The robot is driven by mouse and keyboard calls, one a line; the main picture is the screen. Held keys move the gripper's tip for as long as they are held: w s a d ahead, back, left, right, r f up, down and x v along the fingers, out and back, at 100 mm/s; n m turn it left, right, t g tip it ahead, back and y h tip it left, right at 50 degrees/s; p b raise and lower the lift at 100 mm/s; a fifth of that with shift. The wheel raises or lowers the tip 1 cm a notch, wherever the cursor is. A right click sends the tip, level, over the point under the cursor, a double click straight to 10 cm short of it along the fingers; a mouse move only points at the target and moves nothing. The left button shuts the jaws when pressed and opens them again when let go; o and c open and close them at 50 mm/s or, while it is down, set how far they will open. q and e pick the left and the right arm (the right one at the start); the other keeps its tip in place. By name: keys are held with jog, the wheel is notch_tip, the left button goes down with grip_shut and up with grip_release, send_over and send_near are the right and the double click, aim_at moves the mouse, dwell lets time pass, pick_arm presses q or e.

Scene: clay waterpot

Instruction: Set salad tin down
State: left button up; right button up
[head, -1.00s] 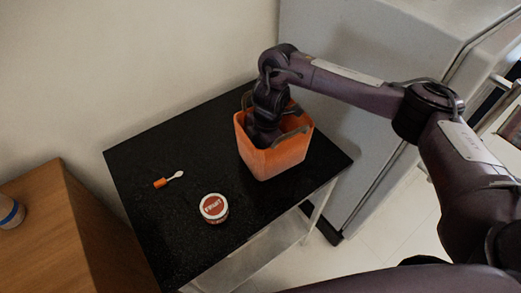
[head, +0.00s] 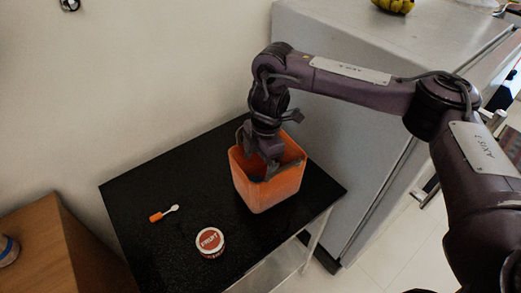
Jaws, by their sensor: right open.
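My right gripper (head: 264,168) points down into the mouth of the orange bucket (head: 268,193), with its fingers open at about rim level. The bucket stands upright on the black table top. A small bluish patch shows inside it below the fingers; I cannot tell whether this is the salad tin, as the wall and gripper hide most of the inside. A round white tin with a red label (head: 210,242) stands on the table left of and nearer than the bucket, apart from my gripper. My left gripper is not in view.
A small white utensil with an orange handle (head: 163,213) lies at the left of the black table (head: 135,240). A grey fridge (head: 335,120) stands close behind and right of the bucket. A wooden cabinet (head: 45,250) is at the left. The table's middle is clear.

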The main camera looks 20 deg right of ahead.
jog(key=shift+d+r, duration=0.15)
jog(key=shift+r, duration=0.75)
jog(key=shift+d+r, duration=0.15)
jog(key=shift+r, duration=0.7)
